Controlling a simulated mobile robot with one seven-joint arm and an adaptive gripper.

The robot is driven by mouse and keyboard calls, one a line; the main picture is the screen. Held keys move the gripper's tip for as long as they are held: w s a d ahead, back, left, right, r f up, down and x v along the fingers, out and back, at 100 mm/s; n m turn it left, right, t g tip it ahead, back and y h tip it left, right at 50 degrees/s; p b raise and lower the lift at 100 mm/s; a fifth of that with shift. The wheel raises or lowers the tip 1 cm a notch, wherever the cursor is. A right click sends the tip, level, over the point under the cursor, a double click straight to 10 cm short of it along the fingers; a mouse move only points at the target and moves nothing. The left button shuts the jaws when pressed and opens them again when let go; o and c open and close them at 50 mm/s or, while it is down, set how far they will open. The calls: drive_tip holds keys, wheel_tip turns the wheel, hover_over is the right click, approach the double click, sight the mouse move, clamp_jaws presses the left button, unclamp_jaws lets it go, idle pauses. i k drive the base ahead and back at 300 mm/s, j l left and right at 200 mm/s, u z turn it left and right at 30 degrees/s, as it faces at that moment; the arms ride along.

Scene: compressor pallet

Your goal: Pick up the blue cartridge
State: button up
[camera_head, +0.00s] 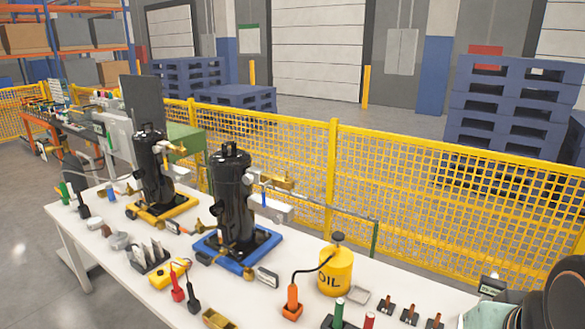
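A small blue cylinder (110,192), which looks like the blue cartridge, stands at the far left part of the white table (90,255), left of the rear black compressor. It is small in this view, so its details cannot be made out. Dark rounded parts of my own arm show at the lower right corner, far from the blue cylinder. My gripper's fingers do not show.
Two black compressors stand on a yellow pallet (150,211) and a blue pallet (262,246). A yellow oil can (336,274) stands nearer. A green cylinder (64,193), a multimeter (165,275) and small parts lie around. A yellow mesh fence (420,180) runs behind.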

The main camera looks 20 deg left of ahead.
sight(108, 188)
drive_tip(key=j+u, duration=0.3)
drive_tip(key=u, duration=0.2)
drive_tip(key=i+j+u, duration=0.15)
drive_tip(key=u, duration=0.35)
drive_tip(key=i+j+u, duration=0.15)
drive_tip(key=j, duration=0.25)
drive_tip(key=i+j+u, duration=0.2)
drive_tip(key=i+j, duration=0.15)
drive_tip(key=i+j+u, duration=0.1)
drive_tip(key=i+j, duration=1)
drive_tip(key=j, duration=0.2)
drive_tip(key=i+j+z, duration=0.25)
drive_tip(key=i+j, duration=0.4)
drive_tip(key=i+j+z, duration=0.25)
drive_tip(key=i+j, duration=0.35)
drive_tip(key=j, duration=0.15)
